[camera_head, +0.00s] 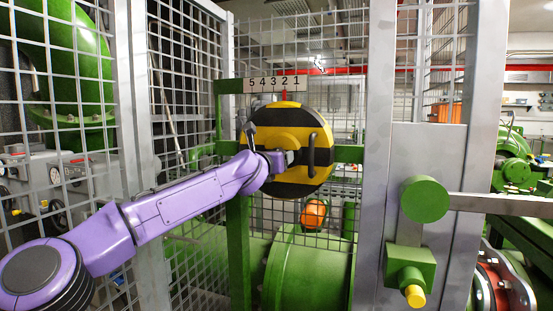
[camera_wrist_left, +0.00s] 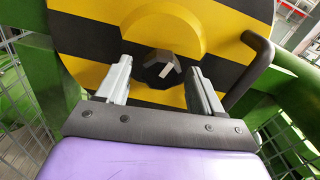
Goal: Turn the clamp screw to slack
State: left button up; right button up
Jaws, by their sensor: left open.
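A round disc with yellow and black stripes (camera_head: 285,182) stands upright in a green frame, with a dark bar handle (camera_head: 312,150) on its right side. In the left wrist view a dark faceted screw head (camera_wrist_left: 160,70) sits at the middle of the disc (camera_wrist_left: 120,20), below a raised yellow half-round part. I take it to be the clamp screw. My left gripper (camera_head: 286,158) is at the disc's middle. Its two grey fingers (camera_wrist_left: 160,82) are open, one on each side of the screw head, with gaps visible. My right gripper is not in view.
A number plate 5 4 3 2 1 (camera_head: 274,85) is above the disc, with a red pointer near the 2. Wire mesh (camera_head: 180,90) and grey posts (camera_head: 378,120) surround the frame. A green knob (camera_head: 425,199) and a yellow-tipped green block (camera_head: 410,268) are at right.

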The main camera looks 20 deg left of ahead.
pick_arm(q)
jog(key=s+b, duration=0.5)
jog(key=s, duration=0.5)
jog(key=shift+s+a, duration=0.15)
jog(key=shift+s, duration=0.1)
